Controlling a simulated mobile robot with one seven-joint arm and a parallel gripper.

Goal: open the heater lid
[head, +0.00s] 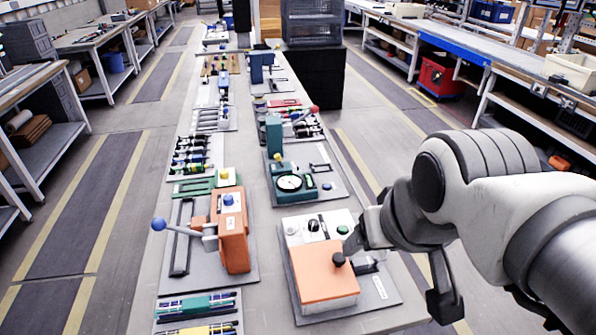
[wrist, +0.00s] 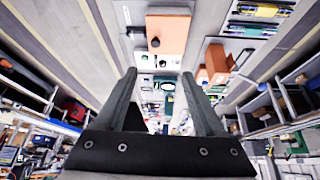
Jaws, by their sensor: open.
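The heater is a low box on a grey base plate (head: 385,297), with a flat orange lid (head: 318,275) lying level on top. A black knob (head: 338,259) stands on the lid near its right edge. The lid (wrist: 175,33) and knob (wrist: 155,42) also show in the wrist view, beyond my fingertips. My gripper (head: 398,276) is open and empty, to the right of the lid. One finger appears close to the knob in the head view; I cannot tell whether they touch. Both fingers (wrist: 158,78) show spread in the wrist view.
A white panel with a green button (head: 343,229) lies behind the lid. An orange press with a blue-knobbed lever (head: 233,235) stands to the left. A green dial gauge stand (head: 290,183) is behind. Racks of coloured tools lie along the bench.

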